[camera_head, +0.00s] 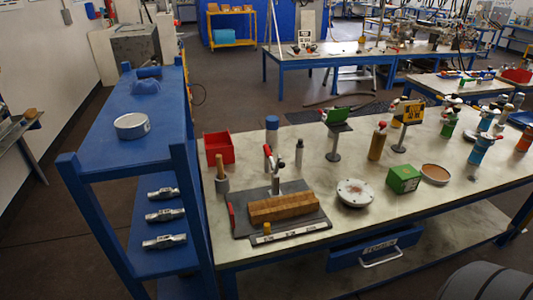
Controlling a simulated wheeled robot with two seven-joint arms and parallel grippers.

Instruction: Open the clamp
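A dark base plate (310,222) lies on the near left part of the workbench. A brown wooden block (283,207) lies on it. An upright metal clamp (275,181) stands just behind the block, with a red part near its top. Whether its jaw presses on the block is too small to tell. A red handle-like bar (231,215) lies along the plate's left edge. Neither of my grippers is in view.
A blue shelf (150,100) stands left of the workbench (300,270). Around the plate are a red bin (219,148), a wooden-handled tool (221,180), a round flanged disc (355,193) and a green box (403,179). Bottles and stands fill the bench's back and right.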

